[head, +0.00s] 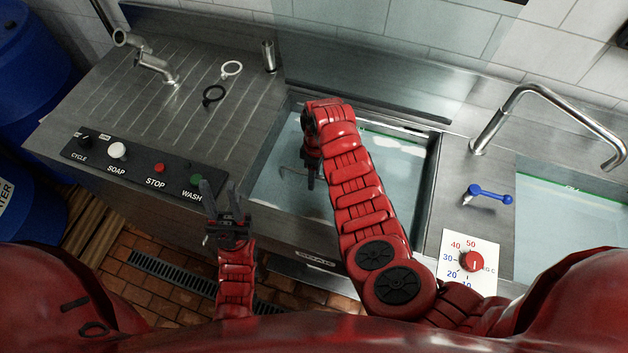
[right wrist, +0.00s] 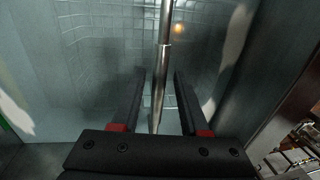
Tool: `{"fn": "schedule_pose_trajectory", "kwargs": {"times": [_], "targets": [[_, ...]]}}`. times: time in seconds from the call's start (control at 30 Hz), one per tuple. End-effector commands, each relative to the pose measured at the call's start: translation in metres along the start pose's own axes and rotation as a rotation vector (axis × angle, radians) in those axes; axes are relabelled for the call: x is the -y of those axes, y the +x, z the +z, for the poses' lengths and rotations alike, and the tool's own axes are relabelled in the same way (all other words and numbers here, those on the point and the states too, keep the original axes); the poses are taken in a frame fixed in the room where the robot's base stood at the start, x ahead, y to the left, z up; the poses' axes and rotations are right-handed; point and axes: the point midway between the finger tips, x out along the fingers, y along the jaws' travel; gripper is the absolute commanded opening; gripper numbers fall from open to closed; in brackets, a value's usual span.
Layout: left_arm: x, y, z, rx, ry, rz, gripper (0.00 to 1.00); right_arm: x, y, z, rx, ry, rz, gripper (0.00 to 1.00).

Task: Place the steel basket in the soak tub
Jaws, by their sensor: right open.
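A water-filled tub (head: 275,190) lies in the middle of the head view; a second (head: 570,225) is at the right. My right gripper (head: 311,175) is over the middle tub, pointing down and open. In the right wrist view, a steel rod (right wrist: 160,85) runs between its open fingers, apparently the basket's handle; I cannot tell if they touch it. A grid below may be basket mesh or a reflection. The basket's body is not clear in the head view. My left gripper (head: 220,195) is open and empty before the panel.
A control panel (head: 135,168) with several knobs and buttons fronts the ribbed drainboard (head: 130,105). A steel faucet (head: 535,95), blue lever (head: 488,195) and red dial (head: 471,260) are at the right.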

Motion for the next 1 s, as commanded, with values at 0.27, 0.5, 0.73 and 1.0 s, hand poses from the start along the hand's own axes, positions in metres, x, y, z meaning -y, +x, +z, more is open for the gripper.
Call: {"fn": "schedule_pose_trajectory", "kwargs": {"times": [0.27,0.5,0.73,1.0], "targets": [[-0.001,-0.012,0.002,0.0,0.0,0.0,0.39,0.0,-0.053,0.0,0.0,-0.001,0.002,0.44],[0.0,0.0,0.0,0.0,0.0,0.0,0.39,0.002,-0.093,0.001,0.005,0.0,-0.001,0.44],[0.0,0.002,0.0,0.0,0.0,0.0,0.39,0.001,-0.1,0.001,0.002,0.0,0.0,0.44],[0.0,0.002,0.0,0.0,0.0,0.0,0.39,0.001,-0.099,0.001,0.002,0.001,-0.001,0.44]]}}
